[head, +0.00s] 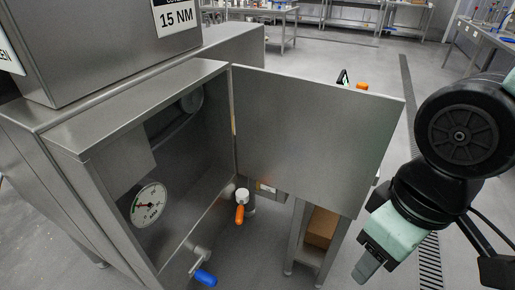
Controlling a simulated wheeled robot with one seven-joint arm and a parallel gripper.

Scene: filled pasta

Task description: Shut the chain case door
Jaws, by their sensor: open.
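The chain case (130,102) is an open-fronted steel box at the left in the head view. Its door (310,135) is a flat steel panel, hinged at the case's right edge and swung wide open to the right. Inside the case I see a round dial gauge (148,204) and, in shadow, a chain or wheel part (185,108). My gripper (367,268) is at the lower right, pointing down, open, with nothing seen in it. It is beyond the door's lower right corner, with a small gap in the picture; depth is hard to judge.
Below the case are a blue-handled valve (203,275) and an orange-handled valve (240,213). A steel stand with a brown box (321,228) is under the door. A floor drain grate (430,262) runs at the right. Open floor (340,62) lies behind, with benches farther back.

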